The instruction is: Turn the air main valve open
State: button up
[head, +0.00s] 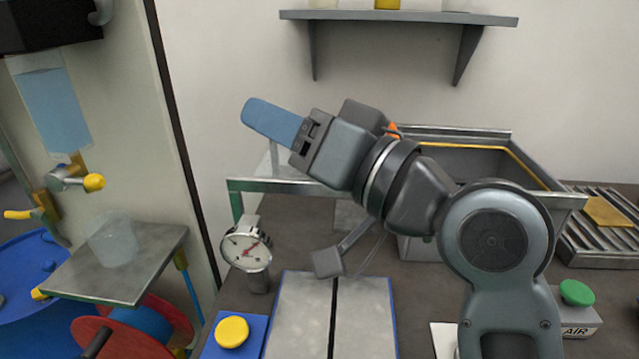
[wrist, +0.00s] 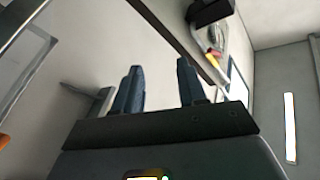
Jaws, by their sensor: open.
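I cannot tell for certain which fitting is the air main valve. A silver tap with a yellow knob (head: 92,182) sits under a blue-filled tank on the left in the head view, and a yellow lever (head: 18,214) shows lower at the left edge. A pressure gauge (head: 246,247) with a red needle stands on the bench. My gripper (head: 268,120) is raised over the bench, pointing up and left, well apart from these fittings. In the wrist view its two blue fingers (wrist: 160,88) are apart with nothing between them. A small red-and-yellow part (wrist: 214,62) shows beyond them.
A box with a green button (head: 577,293), labelled AIR, is at the right. A yellow button (head: 232,332) is at the front. A grey bin (head: 460,150) stands behind my arm, and a shelf (head: 400,17) hangs above. A cup (head: 112,240) stands on a side plate (head: 150,265).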

jog(key=d+f+m+t+h, duration=0.2)
jog(key=d+f, duration=0.1)
jog(key=f, duration=0.3)
jog(key=shift+s+d+f, duration=0.3)
jog(key=shift+d+f, duration=0.05)
jog(key=shift+d, duration=0.05)
jog(key=shift+c, duration=0.3)
